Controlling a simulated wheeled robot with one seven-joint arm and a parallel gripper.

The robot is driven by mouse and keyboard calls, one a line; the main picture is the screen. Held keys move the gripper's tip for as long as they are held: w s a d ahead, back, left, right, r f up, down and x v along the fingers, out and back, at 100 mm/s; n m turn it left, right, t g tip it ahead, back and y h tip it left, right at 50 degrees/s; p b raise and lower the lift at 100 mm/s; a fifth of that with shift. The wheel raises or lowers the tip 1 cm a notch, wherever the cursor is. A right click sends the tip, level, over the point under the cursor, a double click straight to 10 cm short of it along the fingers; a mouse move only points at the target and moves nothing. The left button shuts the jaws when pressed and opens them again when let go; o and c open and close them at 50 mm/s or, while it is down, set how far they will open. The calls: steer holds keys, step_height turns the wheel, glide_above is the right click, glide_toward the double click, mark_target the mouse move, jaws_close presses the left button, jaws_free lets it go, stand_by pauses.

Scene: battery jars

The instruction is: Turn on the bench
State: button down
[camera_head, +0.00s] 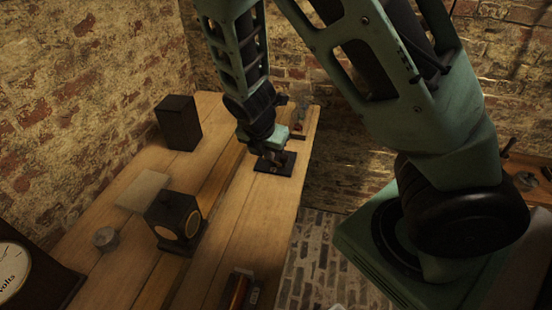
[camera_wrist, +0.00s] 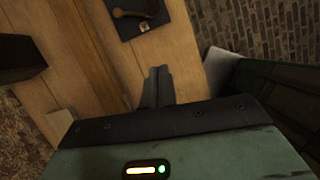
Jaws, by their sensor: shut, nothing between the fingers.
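The wooden bench (camera_head: 265,205) runs along the brick wall in the head view; its planks (camera_wrist: 125,60) fill much of the wrist view. A small black plate (camera_head: 287,167) lies on the bench near its right edge, under my gripper (camera_head: 268,157). In the wrist view, a black plate (camera_wrist: 158,17) at the top carries a dark rounded handle-like part (camera_wrist: 130,12) and a small pale square. My gripper (camera_wrist: 160,72) is shut and empty, its fingertips apart from that plate in the picture. In the head view my gripper hides part of the plate.
A black box (camera_head: 178,123), a dark cube with round yellowish faces (camera_head: 172,220), a flat pale slab (camera_head: 143,190), a small round metal item (camera_head: 105,239) and a volts meter (camera_head: 22,275) stand on the bench. A reddish item (camera_head: 238,290) lies at the front. Brick floor (camera_head: 318,255) lies right.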

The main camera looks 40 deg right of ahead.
mark_target(286, 161)
steer(key=x, duration=0.9)
steer(key=shift+d+f, duration=0.1)
steer(key=d, duration=0.1)
steer(key=w+p, duration=0.1)
steer(key=d, duration=0.1)
steer(key=shift+w+d+f, duration=0.2)
steer(key=shift+d+f, duration=0.1)
steer(key=shift+f, duration=0.05)
steer(key=shift+w+d+f+p, duration=0.15)
steer(key=shift+w+d+p, duration=0.15)
steer(key=shift+d, duration=0.2)
steer(key=shift+d+n, duration=0.5)
steer(key=shift+d+n+t, duration=0.4)
steer(key=shift+d+n, duration=0.25)
steer(key=shift+n, duration=0.05)
steer(key=d+n+y+b, duration=0.1)
steer(key=d+n, duration=0.1)
steer(key=shift+w+d+n+t, duration=0.1)
steer(key=shift+w+n+t, duration=0.05)
steer(key=shift+n+t, duration=0.15)
steer(key=d+n, duration=0.1)
steer(key=n, duration=0.1)
steer(key=w+d+n+y, duration=0.1)
steer(key=d, duration=0.1)
steer(key=shift+w+n+t, duration=0.25)
steer(key=shift+n+t, duration=0.05)
steer(key=shift+n, duration=0.1)
steer(key=shift+w+d+b, duration=0.35)
steer(key=shift+w+d, duration=0.1)
